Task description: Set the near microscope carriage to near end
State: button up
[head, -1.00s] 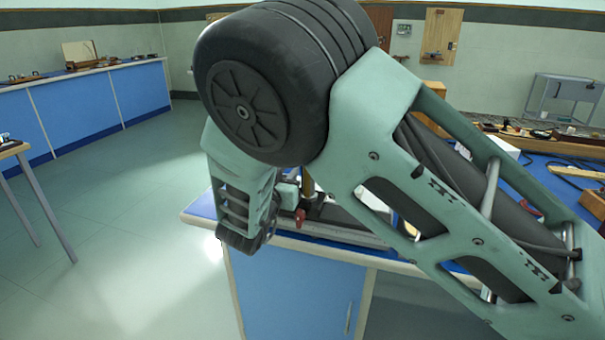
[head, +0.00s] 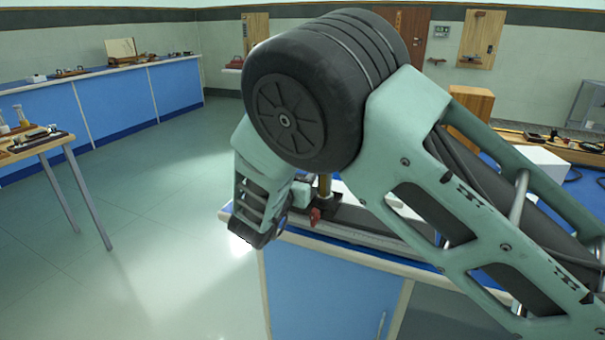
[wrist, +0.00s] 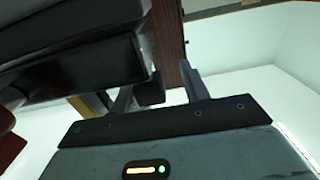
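The microscope stands on the near blue bench, mostly hidden behind my arm in the head view. I see its dark base with a metal rail (head: 352,237), a brass upright (head: 324,186) and a red knob (head: 315,216). I cannot make out where the carriage sits along the rail. My gripper's fingertips are hidden in the head view; its housing hangs just left of the red knob. In the wrist view my gripper (wrist: 160,92) has its two fingers apart. A small dark block shows between them, nearer the left finger; contact is unclear. A large dark body fills the upper left.
The bench's left corner (head: 226,214) is close to my gripper. A white block (head: 540,163) and a wooden box (head: 470,118) are at the right. A side table (head: 36,147) stands at the left, with open floor between.

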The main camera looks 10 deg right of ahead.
jog(key=b+v, duration=0.1)
jog(key=v, duration=1.6)
jog(key=shift+s, duration=0.15)
